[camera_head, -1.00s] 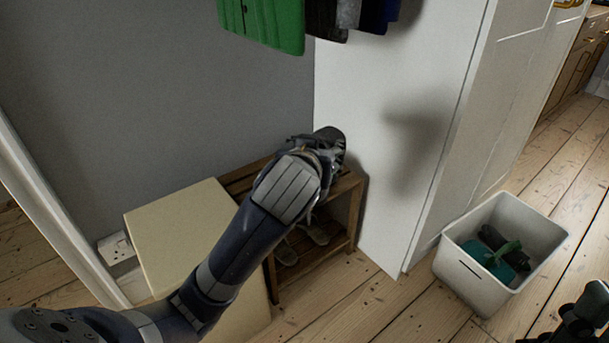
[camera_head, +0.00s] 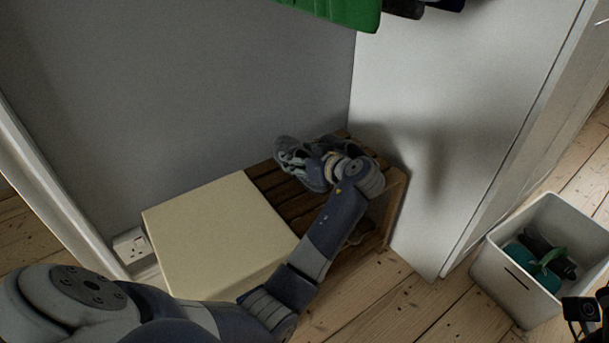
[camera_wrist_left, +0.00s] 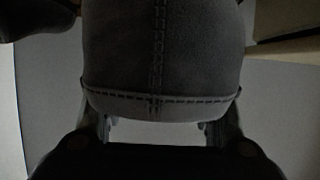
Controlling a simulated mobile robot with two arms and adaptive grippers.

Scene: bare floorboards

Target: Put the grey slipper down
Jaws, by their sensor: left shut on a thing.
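The grey slipper (camera_head: 292,153) is at the left arm's end in the head view, over the back of the slatted wooden rack (camera_head: 275,184). My left gripper (camera_head: 314,170) is shut on it, partly hidden behind my wrist. In the left wrist view the slipper (camera_wrist_left: 160,60) fills the middle, its stitched edge between the two fingers (camera_wrist_left: 160,130). I cannot tell whether the slipper touches the slats. A part of my right arm (camera_head: 582,310) shows at the lower right edge; its fingers cannot be made out.
A cream box (camera_head: 215,235) stands left of the rack. A white wall panel (camera_head: 440,130) closes off its right side. A white bin (camera_head: 520,285) with dark and green things stands on the floor at right.

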